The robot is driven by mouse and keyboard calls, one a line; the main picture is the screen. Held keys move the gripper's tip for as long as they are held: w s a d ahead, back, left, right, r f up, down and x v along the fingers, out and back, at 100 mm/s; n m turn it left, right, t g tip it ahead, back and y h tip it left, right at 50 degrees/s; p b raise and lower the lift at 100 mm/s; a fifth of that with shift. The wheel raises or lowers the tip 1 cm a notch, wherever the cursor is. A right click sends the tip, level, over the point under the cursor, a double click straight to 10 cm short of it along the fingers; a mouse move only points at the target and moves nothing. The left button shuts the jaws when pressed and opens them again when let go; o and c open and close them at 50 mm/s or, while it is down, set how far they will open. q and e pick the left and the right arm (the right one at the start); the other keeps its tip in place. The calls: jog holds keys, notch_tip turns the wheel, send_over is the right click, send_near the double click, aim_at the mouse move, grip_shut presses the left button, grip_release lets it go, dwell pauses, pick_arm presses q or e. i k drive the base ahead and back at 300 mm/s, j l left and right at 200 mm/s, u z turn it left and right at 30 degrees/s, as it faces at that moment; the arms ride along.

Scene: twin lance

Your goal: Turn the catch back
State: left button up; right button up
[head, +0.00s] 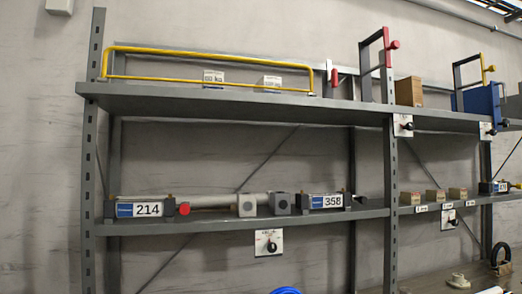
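I cannot tell which part is the catch. A white plate with a black knob (268,243) hangs below the middle shelf. Similar knob plates sit on the upper right post (403,125), at the far right (487,131) and below the right lower shelf (449,219). A red-handled lever (333,78) stands upright on the top shelf, at the right end of a yellow rail (210,52). A taller frame with a red knob (391,45) stands right of it. Neither of my grippers shows.
The lower shelf (240,221) bears a grey tube between blocks labelled 214 (147,210) and 358 (326,202), with a red knob (184,209). Boxes (409,91) stand at upper right. A blue curved thing (285,291) is cut off at the bottom.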

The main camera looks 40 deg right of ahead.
aim_at(332, 74)
jog(key=z, duration=1.85)
